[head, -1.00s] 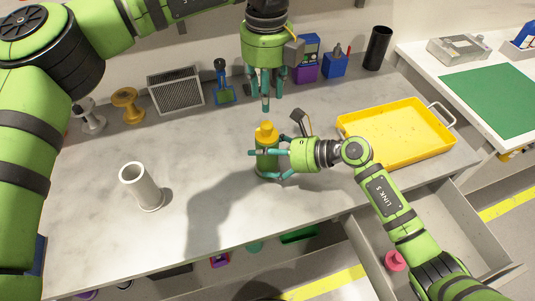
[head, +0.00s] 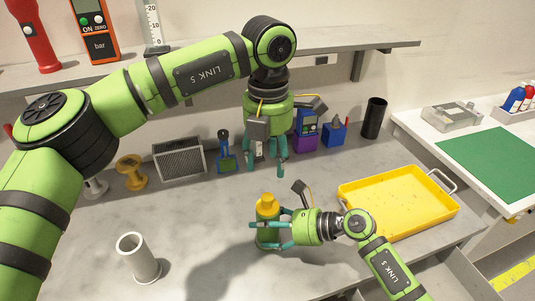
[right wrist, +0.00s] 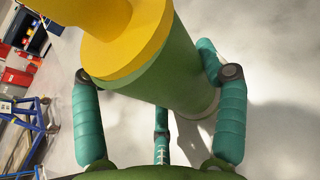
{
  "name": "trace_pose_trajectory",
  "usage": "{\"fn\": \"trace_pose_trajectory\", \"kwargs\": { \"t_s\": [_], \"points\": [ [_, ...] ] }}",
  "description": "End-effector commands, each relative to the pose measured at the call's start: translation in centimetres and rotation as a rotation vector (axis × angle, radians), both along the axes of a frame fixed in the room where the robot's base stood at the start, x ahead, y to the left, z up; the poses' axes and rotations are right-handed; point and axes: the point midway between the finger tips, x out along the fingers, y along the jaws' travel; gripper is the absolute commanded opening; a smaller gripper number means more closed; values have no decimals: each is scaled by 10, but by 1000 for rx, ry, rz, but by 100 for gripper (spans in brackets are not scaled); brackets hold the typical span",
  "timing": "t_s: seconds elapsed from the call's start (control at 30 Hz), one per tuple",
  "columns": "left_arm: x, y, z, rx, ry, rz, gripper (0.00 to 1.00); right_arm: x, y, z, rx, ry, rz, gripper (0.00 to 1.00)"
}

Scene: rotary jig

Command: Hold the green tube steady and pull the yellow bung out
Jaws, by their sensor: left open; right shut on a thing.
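The green tube (head: 268,236) stands upright on the grey bench, with the yellow bung (head: 267,203) in its top. My right gripper (head: 275,235) comes from the right and is shut around the tube's body. The right wrist view shows its teal fingers on both sides of the green tube (right wrist: 178,75), with the yellow bung (right wrist: 130,35) above them. My left gripper (head: 267,165) is open and empty, fingers down. In the head view it appears above the bung, apart from it. The tube's foot is partly hidden by the right gripper.
A white hollow cylinder (head: 139,260) stands at the left front. A yellow tray (head: 398,205) lies to the right. A grey mesh box (head: 179,158), a yellow spool (head: 131,172), blue and purple items and a black cup (head: 374,118) line the back. A shelf (head: 345,50) runs above.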

Motion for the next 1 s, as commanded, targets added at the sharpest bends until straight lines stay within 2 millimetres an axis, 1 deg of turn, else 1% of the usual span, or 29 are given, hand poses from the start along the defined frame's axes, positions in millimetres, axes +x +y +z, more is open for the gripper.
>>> {"fn": "trace_pose_trajectory", "kwargs": {
  "t_s": [0.03,0.1,0.2,0.37,0.47,0.57,0.9,1.0],
  "points": [
    [0,0,1,0,0,-83,54,-1,0,-1,-1,2,1,34],
    [0,0,3,2,0,-188,54,-1,0,-1,-1,2,1,34],
    [0,0,4,2,-1,-297,54,-1,0,-1,-1,2,1,34],
    [0,1,3,2,1,-381,54,-1,0,-1,-1,2,1,34],
    [0,1,-5,3,3,-392,54,-1,0,-1,-1,2,1,34],
    [0,1,-19,3,3,-390,54,-1,0,-1,-1,2,1,34],
    [0,1,-83,3,4,-388,54,-1,0,-1,-1,2,1,34],
    [0,1,-97,2,2,-387,54,-1,0,-1,-1,2,1,34]
  ]
}}
